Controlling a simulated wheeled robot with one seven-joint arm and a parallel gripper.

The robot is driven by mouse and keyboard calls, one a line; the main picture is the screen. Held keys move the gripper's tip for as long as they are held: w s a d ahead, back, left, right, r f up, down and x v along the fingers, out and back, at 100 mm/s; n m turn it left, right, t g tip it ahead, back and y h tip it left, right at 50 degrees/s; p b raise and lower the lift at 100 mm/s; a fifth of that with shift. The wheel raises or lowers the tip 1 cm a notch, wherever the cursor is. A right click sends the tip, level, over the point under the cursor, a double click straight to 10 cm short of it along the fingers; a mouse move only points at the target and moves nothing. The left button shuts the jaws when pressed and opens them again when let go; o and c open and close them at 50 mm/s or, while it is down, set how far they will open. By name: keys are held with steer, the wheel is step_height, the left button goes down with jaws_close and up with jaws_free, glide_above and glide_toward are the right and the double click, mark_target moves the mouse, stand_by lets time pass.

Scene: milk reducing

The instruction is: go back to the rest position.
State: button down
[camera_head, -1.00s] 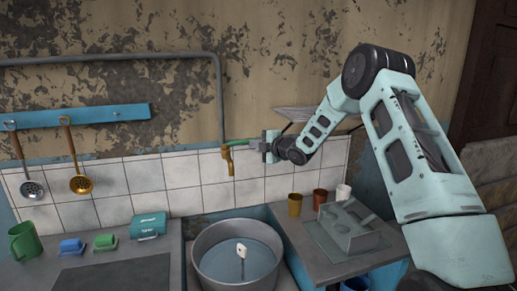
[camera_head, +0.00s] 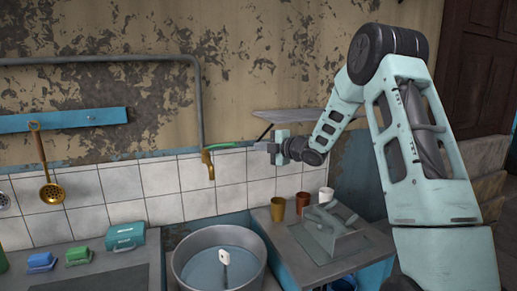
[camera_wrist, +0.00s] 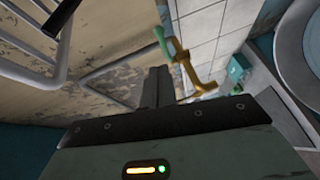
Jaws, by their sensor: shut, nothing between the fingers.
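My gripper (camera_head: 258,147) is shut and empty, held up in front of the tiled wall. In the wrist view its two dark fingers (camera_wrist: 156,88) are together with nothing between them. A brass tap (camera_head: 209,165) with a green handle (camera_head: 225,145) is on the wall just left of my gripper, with a small gap between them in the picture. The tap also shows in the wrist view (camera_wrist: 185,66), beyond the fingertips.
A round metal basin (camera_head: 183,268) holds water and a white-ended utensil (camera_head: 224,257). Several cups (camera_head: 303,203) and a grey rack (camera_head: 335,237) stand on the right counter. A wall shelf (camera_head: 290,117) is behind my arm. A ladle (camera_head: 50,190) hangs at left.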

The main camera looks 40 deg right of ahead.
stand_by(0.3)
steer(key=a+m+g, duration=0.2)
steer(key=a+m, duration=0.1)
steer(key=a, duration=1)
steer(key=s+a+f+m+g+h, duration=0.1)
steer(key=s+a+f+m+g, duration=0.1)
steer(key=s+a, duration=0.45)
steer(key=s+a+f+m+g, duration=0.2)
steer(key=s+a+g, duration=0.1)
steer(key=a, duration=0.6)
steer(key=s+a+f+m+g, duration=0.15)
steer(key=s+a, duration=0.25)
steer(key=s, duration=0.4)
steer(key=s+a+f+m+g, duration=0.1)
steer(key=s+a+g, duration=0.2)
steer(key=s+a, duration=0.3)
steer(key=s+f+m+g+h, duration=0.1)
steer(key=s+g, duration=0.3)
steer(key=s, duration=1.6)
steer(key=shift+s+a+f+m+h, duration=0.25)
steer(key=shift+f+m+h, duration=0.1)
steer(key=shift+f+h, duration=0.2)
steer(key=shift+g, duration=0.25)
